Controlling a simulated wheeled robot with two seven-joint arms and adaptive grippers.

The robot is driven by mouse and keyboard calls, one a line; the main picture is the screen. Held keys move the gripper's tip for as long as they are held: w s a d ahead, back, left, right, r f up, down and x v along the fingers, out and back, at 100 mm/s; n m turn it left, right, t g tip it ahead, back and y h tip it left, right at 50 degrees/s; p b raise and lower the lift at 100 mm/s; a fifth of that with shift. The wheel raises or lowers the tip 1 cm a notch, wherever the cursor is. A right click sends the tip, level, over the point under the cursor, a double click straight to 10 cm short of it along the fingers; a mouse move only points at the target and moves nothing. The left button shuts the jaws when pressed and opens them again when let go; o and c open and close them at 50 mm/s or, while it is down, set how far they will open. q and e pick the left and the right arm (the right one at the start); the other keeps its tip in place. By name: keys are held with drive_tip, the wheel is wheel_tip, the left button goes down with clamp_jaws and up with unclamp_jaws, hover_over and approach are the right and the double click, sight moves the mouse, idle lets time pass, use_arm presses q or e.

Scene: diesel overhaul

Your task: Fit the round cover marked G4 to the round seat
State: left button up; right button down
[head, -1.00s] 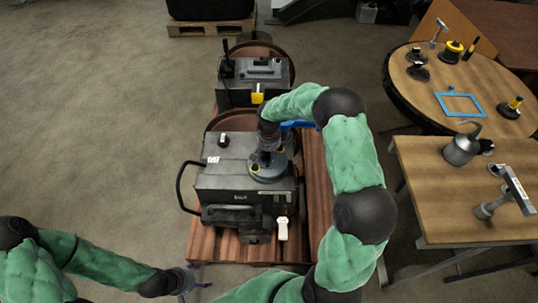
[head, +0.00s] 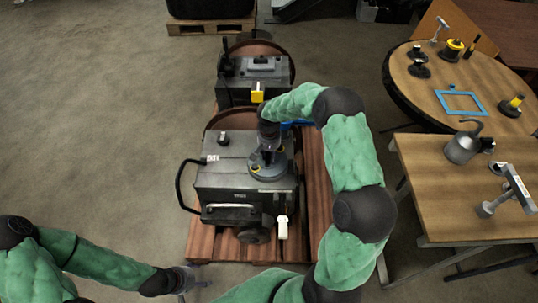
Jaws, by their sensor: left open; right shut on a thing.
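My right gripper (head: 268,158) points down over the top right part of the near engine (head: 228,180). It is shut on a round grey cover (head: 267,172), which lies at the engine's top face. I cannot tell whether the cover is fully down, and its marking is too small to read. The round seat is not visible; the cover and gripper may hide it. My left gripper (head: 196,279) is open and empty at the bottom, in front of the pallet.
The engines stand on a reddish wooden pallet (head: 318,200). A second engine (head: 262,72) is behind. The round table (head: 480,80) holds dark round parts and a blue frame (head: 460,103). The right bench (head: 440,200) bears an oil can (head: 462,148). The left floor is clear.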

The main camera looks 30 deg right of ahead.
idle(0.3)
drive_tip(key=c, duration=0.9)
unclamp_jaws()
wheel_tip(320, 180, up, 12)
drive_tip(key=shift+r, duration=0.1)
